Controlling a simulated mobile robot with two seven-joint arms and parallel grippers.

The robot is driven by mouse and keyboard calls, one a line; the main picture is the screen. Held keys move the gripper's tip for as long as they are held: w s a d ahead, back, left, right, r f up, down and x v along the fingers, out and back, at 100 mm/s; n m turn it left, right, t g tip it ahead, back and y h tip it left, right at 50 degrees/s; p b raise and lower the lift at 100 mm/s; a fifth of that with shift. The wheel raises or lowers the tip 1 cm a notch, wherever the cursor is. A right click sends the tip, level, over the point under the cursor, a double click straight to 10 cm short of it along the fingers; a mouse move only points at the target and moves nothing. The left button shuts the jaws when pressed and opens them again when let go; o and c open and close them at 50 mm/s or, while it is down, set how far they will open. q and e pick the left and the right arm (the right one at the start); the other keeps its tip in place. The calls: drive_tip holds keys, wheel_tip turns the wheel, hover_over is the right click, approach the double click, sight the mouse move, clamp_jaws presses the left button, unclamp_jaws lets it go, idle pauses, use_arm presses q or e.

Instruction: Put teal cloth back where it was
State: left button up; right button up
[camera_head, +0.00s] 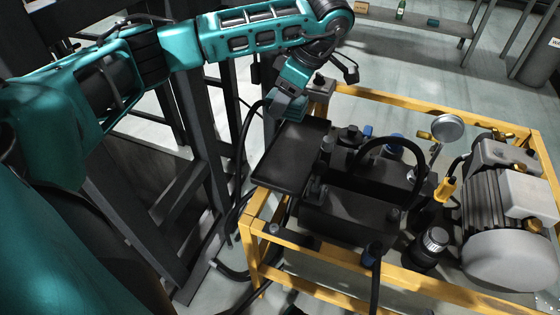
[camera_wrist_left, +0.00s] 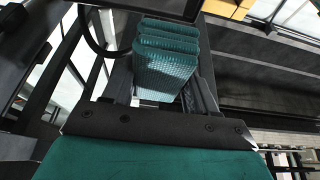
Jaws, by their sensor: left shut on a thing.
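The teal cloth (camera_wrist_left: 166,60) is a folded, ribbed bundle between the fingers of my left gripper (camera_wrist_left: 163,88) in the left wrist view. The gripper is shut on it. In the head view my left gripper (camera_head: 288,104) points down at the far left corner of the yellow frame, just beyond the black flat panel (camera_head: 291,156). The cloth is mostly hidden there by the gripper, and I cannot tell whether it touches anything below. My right gripper is not in view.
The yellow frame (camera_head: 400,103) holds black pump blocks, hoses, a round gauge (camera_head: 447,128) and a grey motor (camera_head: 508,205). A black hose (camera_head: 243,150) hangs close beside my left gripper. Dark uprights stand at left. A shelf (camera_head: 415,19) with small items is at the back.

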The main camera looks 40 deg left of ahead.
use_arm(q)
drive_tip(key=b, duration=0.3)
hover_over(278, 167)
drive_tip(key=d, duration=0.1)
drive_tip(key=f, duration=1.2)
drive_tip(key=shift+w+d+f, duration=0.2)
drive_tip(key=shift+w, duration=0.05)
wheel_tip(278, 167, down, 6)
drive_tip(key=shift+r+b, duration=0.15)
drive_tip(key=shift+b, duration=0.65)
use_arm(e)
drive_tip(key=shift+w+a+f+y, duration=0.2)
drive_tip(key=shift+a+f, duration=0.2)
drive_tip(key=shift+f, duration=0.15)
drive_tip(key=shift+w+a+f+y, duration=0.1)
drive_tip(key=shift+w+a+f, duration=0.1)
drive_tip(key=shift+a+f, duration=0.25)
use_arm(q)
drive_tip(key=o, duration=0.9)
drive_tip(key=shift+o, duration=0.2)
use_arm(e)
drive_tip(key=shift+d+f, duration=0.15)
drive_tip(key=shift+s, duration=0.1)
